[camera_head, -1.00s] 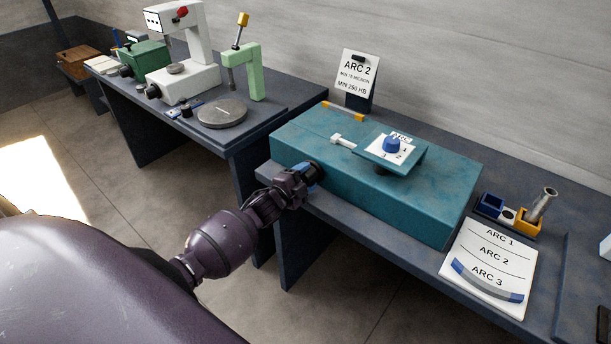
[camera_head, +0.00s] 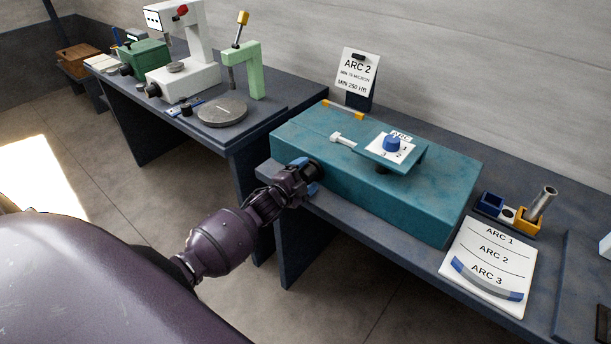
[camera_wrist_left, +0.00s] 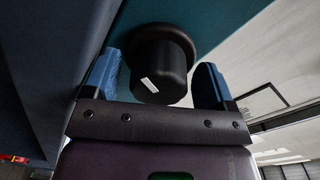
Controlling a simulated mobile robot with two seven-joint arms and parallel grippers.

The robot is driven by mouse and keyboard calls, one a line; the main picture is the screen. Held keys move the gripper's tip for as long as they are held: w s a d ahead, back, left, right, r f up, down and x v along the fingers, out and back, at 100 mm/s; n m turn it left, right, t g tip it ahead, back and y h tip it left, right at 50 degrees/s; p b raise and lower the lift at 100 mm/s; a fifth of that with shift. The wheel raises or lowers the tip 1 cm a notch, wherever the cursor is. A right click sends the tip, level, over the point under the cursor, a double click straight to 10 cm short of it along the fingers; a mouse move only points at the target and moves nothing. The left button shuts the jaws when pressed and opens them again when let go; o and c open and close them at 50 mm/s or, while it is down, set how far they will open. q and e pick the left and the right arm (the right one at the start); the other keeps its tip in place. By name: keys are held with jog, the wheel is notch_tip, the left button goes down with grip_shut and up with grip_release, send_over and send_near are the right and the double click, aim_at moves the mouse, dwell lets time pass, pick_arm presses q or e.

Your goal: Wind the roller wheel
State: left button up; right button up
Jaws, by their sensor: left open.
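The teal bender box (camera_head: 350,192) stands on the right-hand bench, with a black wheel-like knob (camera_head: 313,167) on its left end. In the left wrist view the black knob (camera_wrist_left: 160,62) is a short round cylinder with a wide base flange and a white mark on its edge. My left gripper (camera_head: 306,175) is at this knob with its blue fingers open. In the left wrist view the fingers of the left gripper (camera_wrist_left: 158,85) stand on either side of the knob, with gaps visible on both sides. My right gripper is out of view.
A blue dial (camera_head: 391,144) on a white plate sits on the box top. An ARC 2 card (camera_head: 357,75) stands behind. An ARC chart (camera_head: 487,262) and a small tool holder (camera_head: 520,222) lie at right. Another bench with instruments (camera_head: 185,80) is at left.

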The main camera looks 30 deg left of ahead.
pick_arm(q)
jog(key=shift+s, duration=0.45)
jog(key=s+a, duration=0.1)
jog(key=s, duration=0.9)
jog(key=shift+r, duration=0.2)
jog(key=shift+w, duration=0.1)
